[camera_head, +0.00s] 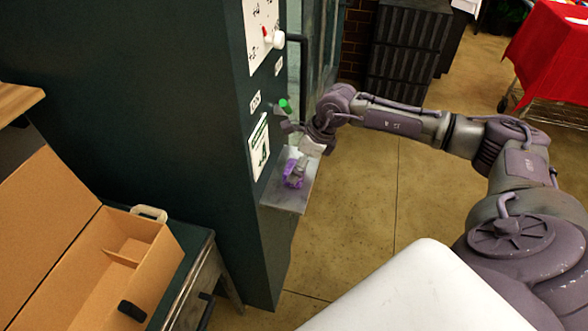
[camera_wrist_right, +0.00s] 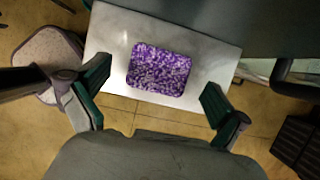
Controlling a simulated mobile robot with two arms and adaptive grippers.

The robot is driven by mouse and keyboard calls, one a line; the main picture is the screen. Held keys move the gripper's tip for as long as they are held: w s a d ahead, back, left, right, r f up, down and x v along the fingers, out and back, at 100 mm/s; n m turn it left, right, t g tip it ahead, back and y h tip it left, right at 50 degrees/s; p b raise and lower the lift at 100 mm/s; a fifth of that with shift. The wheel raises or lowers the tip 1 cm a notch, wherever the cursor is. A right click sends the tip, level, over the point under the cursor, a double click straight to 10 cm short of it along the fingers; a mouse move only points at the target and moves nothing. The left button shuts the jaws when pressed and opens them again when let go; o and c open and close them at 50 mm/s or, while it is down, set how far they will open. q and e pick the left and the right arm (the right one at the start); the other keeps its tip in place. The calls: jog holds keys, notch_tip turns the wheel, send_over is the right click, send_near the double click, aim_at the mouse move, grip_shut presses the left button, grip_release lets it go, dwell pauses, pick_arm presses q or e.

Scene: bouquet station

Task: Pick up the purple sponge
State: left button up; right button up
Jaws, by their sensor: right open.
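The purple sponge (camera_wrist_right: 159,70) is a speckled rectangular block lying flat on a small light-grey shelf (camera_wrist_right: 215,50). In the head view the sponge (camera_head: 290,181) shows on the shelf (camera_head: 286,199), partly covered by a part of my right gripper (camera_head: 294,137). In the right wrist view the fingers of my right gripper (camera_wrist_right: 156,82) are spread wide, with green inner pads, one on each side of the sponge's near edge. The gripper is empty, and a gap shows between each finger and the sponge. My left gripper is not in view.
The shelf juts from a dark green cabinet wall (camera_head: 215,130) carrying signs and a red-and-white switch (camera_head: 272,38). An open cardboard box (camera_head: 125,255) stands on a table at left. A red-covered table (camera_head: 555,50) is at far right. Open floor (camera_head: 380,200) lies right of the shelf.

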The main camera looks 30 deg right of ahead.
jog(key=shift+x, duration=1.05)
jog(key=shift+w+f+p, duration=0.1)
jog(key=shift+f+p, duration=0.2)
jog(key=shift+f, duration=0.25)
jog(key=shift+c, duration=1.6)
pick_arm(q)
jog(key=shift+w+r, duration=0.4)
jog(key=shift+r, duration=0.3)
pick_arm(e)
jog(key=c, duration=0.8)
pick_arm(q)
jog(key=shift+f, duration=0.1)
pick_arm(e)
jog(key=shift+r, duration=0.2)
